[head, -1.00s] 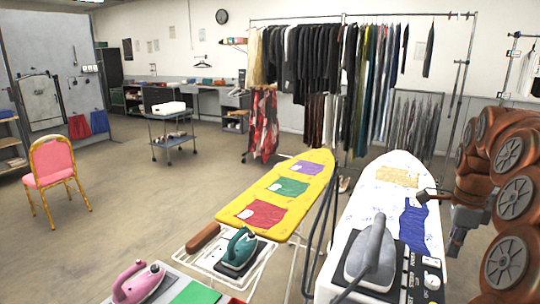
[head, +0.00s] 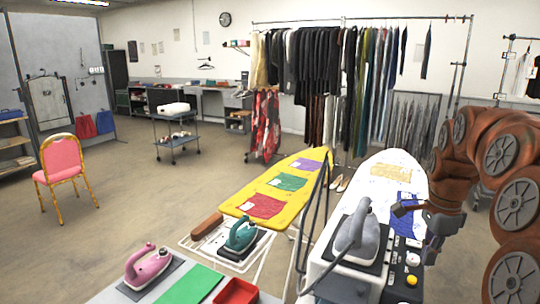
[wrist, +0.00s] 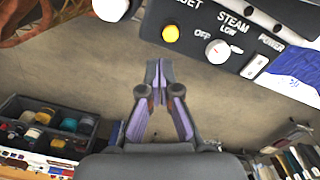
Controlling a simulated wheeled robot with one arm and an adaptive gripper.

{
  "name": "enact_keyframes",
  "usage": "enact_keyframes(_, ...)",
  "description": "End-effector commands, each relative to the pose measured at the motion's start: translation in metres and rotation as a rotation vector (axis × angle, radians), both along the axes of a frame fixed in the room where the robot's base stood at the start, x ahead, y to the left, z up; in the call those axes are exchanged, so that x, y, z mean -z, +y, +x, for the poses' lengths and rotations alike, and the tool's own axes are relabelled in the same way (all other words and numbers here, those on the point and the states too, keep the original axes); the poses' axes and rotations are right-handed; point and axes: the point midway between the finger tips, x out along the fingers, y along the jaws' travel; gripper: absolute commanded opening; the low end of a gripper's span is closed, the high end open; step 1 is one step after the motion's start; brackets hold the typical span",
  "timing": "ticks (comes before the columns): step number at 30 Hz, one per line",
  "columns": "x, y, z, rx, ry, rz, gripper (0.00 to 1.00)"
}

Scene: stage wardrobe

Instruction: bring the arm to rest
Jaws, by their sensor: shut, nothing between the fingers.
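My arm (head: 500,165) is bent at the right of the head view, beside the white ironing board (head: 383,190). My gripper (head: 432,252) hangs from it, pointing down, right of the steam station (head: 408,268) at the board's near end. In the wrist view my gripper (wrist: 157,68) shows its fingertips together with nothing between them. The fingertips are over bare floor, and the station's control panel (wrist: 215,35) is close by at upper right.
A grey iron (head: 353,238) rests on the steam station. A yellow ironing board (head: 275,185) and a teal iron (head: 241,234) are to the left. A pink iron (head: 148,266) and red tray (head: 236,291) are nearer. The wrist view shows a box of bottles (wrist: 45,130). Open floor (head: 120,205) lies left.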

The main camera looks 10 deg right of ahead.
Motion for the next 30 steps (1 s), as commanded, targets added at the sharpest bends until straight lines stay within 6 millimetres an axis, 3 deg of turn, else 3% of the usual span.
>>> enact_keyframes(8,0.005,0.086,-0.024,-0.439,0.014,0.015,0.0)
enact_keyframes(12,0.015,0.133,-0.052,-0.719,0.03,0.027,0.0)
enact_keyframes(18,0.033,0.187,-0.103,-1.094,0.053,0.051,0.0)
enact_keyframes(24,0.059,0.224,-0.161,-1.437,0.074,0.083,0.0)
enact_keyframes(30,0.083,0.242,-0.211,-1.698,0.089,0.118,0.0)
